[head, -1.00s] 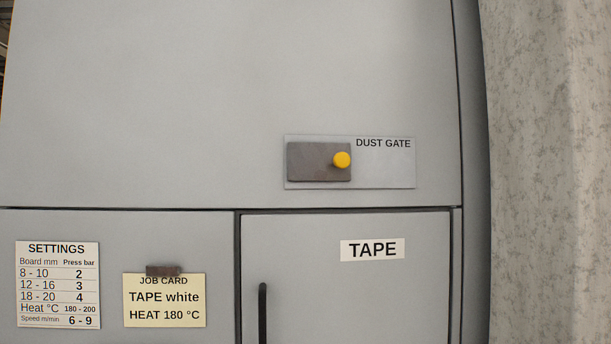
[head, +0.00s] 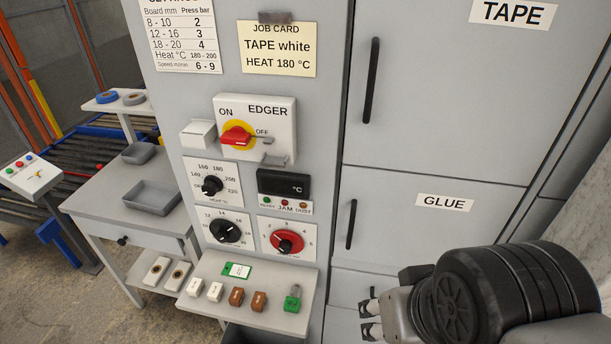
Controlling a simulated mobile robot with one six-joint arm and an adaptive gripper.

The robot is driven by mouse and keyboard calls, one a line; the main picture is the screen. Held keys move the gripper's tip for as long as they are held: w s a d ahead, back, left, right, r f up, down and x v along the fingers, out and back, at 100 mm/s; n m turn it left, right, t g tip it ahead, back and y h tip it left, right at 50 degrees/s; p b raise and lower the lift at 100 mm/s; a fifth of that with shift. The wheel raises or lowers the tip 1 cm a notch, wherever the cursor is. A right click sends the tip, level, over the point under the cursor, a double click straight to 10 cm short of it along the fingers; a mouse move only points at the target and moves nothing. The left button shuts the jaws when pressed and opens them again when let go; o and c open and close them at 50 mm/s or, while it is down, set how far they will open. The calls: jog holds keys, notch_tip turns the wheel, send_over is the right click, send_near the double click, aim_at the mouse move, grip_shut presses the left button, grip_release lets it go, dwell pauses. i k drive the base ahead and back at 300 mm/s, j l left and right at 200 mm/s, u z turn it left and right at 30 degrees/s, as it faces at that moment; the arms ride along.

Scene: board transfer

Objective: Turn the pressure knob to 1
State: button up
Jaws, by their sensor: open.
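A red knob (head: 286,242) with a black centre sits on a white dial plate at the lower right of the edger panel. Its scale figures and caption are too small to read surely, so I cannot tell its setting or confirm it as the pressure knob. A black knob (head: 225,231) is left of it, on a plate with 12 and 14 on its scale. Another black knob (head: 212,186) above has a scale of about 140 to 220. My gripper (head: 369,319) is open and empty at the lower right, apart from the knobs, right of the red one.
Door handles (head: 351,224) stand out on the right. A grey side table (head: 130,205) stands left.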

aim_at(288, 242)
jog(key=i+l+u, duration=0.2)
jog(key=i+l, duration=0.5)
